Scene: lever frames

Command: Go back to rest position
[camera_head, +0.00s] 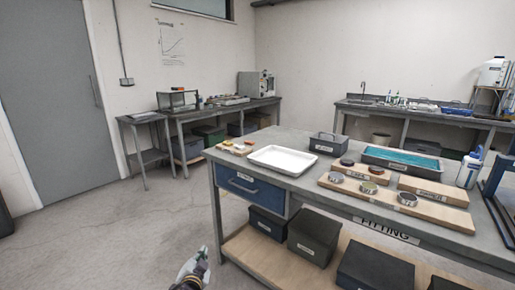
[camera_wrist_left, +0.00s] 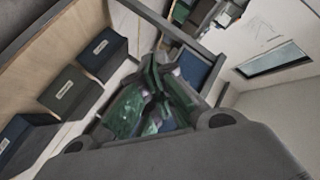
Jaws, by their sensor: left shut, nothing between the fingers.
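My left gripper (camera_head: 192,268) shows at the bottom of the head view, low in front of the workbench (camera_head: 258,162) and left of its lower shelf. It is apart from the bench, with nothing held. In the left wrist view its shut fingers (camera_wrist_left: 150,95) fill the middle, with the bench's underside and lower shelf behind them. My right gripper is in neither view.
On the bench stand a white tray (camera_head: 282,160), a wooden board (camera_head: 440,212) with round pieces, a teal-lined tray (camera_head: 400,162) and a white bottle (camera_head: 469,170). Dark boxes (camera_head: 313,236) fill the lower shelf. The floor (camera_head: 120,240) to the left is clear.

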